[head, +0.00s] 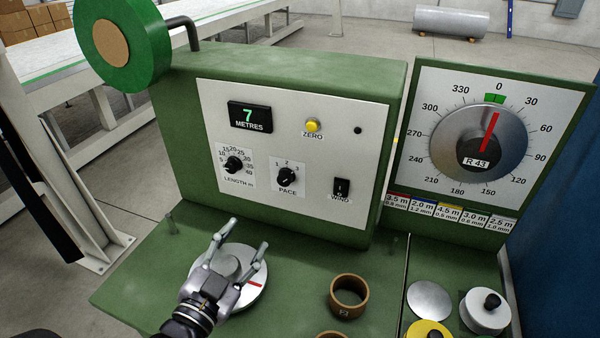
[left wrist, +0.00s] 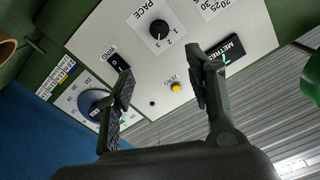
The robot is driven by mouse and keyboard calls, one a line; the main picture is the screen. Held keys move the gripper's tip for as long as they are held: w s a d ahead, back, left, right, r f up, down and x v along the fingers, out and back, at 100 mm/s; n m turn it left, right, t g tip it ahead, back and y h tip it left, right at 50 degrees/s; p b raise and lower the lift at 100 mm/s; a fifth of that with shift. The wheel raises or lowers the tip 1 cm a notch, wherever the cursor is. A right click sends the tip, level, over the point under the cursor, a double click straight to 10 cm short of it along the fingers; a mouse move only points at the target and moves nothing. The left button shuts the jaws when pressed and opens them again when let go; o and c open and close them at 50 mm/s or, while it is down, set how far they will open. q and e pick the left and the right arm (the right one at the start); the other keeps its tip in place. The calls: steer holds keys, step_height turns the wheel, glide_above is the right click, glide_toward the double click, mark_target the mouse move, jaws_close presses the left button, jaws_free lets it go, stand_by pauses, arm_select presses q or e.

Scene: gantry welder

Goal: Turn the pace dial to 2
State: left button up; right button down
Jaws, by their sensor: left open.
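The pace dial (head: 287,177) is a small black knob on the white face of a green machine, under the marks 1, 2 and 3. Its white pointer line seems to lean to the upper right; I cannot tell exactly which number it meets. In the left wrist view the dial (left wrist: 159,29) shows upside down beyond the fingertips. My left gripper (head: 247,236) is open, in front of and below the panel, over a round grey plate. Its fingers (left wrist: 160,72) are apart with nothing between them, away from the dial. My right gripper is not in view.
On the panel are the length dial (head: 234,164), wind switch (head: 341,188), yellow zero button (head: 313,126) and a display (head: 249,116) reading 7 metres. A large dial (head: 482,142) stands at right. A brown ring (head: 349,290) and the grey plate (head: 258,294) lie on the bench.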

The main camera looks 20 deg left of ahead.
arm_select(q)
steer(key=w, duration=0.1)
steer(key=b, duration=0.5)
glide_toward(283, 181)
steer(key=w+p, duration=0.1)
steer(key=w, duration=0.2)
steer(key=w+p, duration=0.1)
steer(key=w, duration=0.3)
steer(key=shift+w+a+r, duration=0.1)
steer(key=shift+w+a, duration=0.05)
steer(key=shift+a, duration=0.05)
steer(key=shift+w, duration=0.7)
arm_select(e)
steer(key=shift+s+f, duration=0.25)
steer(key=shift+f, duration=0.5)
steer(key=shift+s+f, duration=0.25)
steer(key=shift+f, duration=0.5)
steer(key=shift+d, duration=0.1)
arm_select(q)
steer(key=c, duration=1.2)
steer(key=shift+o, duration=0.2)
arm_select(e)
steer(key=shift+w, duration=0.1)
